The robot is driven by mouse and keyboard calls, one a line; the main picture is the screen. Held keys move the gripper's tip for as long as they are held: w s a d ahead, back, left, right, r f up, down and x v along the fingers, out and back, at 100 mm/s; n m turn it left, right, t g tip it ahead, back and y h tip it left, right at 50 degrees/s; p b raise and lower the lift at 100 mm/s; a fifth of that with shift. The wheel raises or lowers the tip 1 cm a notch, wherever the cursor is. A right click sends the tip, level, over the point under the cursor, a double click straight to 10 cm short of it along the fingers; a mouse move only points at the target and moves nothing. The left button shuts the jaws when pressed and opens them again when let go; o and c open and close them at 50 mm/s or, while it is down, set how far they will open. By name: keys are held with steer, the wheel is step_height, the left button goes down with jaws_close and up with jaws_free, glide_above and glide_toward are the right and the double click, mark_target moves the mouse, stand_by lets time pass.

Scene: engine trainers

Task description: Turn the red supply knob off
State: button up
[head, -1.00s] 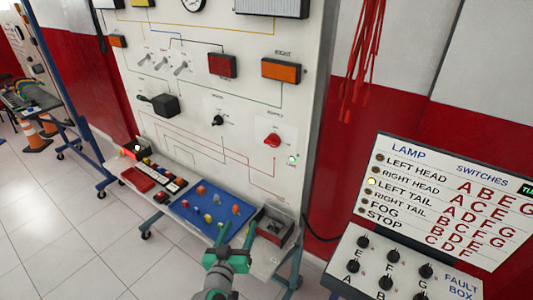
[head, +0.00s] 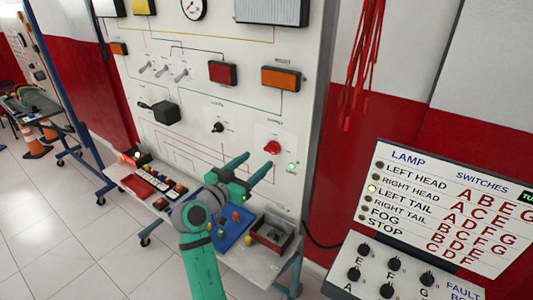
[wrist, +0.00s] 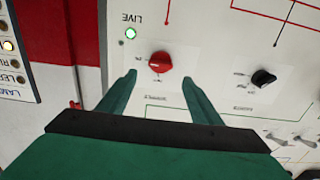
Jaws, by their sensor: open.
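The red supply knob (head: 272,147) is on the white trainer panel, low on its right side. In the wrist view the red knob (wrist: 160,62) sits just beyond and between my fingertips, apart from them. A green lamp (wrist: 130,33) marked LIVE is lit beside it; this lamp (head: 292,166) also shows in the head view. My gripper (head: 255,166) is open and empty, below and left of the knob in the head view. In the wrist view my gripper (wrist: 160,77) has its two green fingers spread.
A black knob (head: 217,127) is left of the red one, with toggle switches (head: 163,70) higher up. A fault box (head: 395,275) with several black knobs stands at the right.

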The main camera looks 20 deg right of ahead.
mark_target(269, 150)
steer(key=x, duration=0.7)
steer(key=c, duration=1.1)
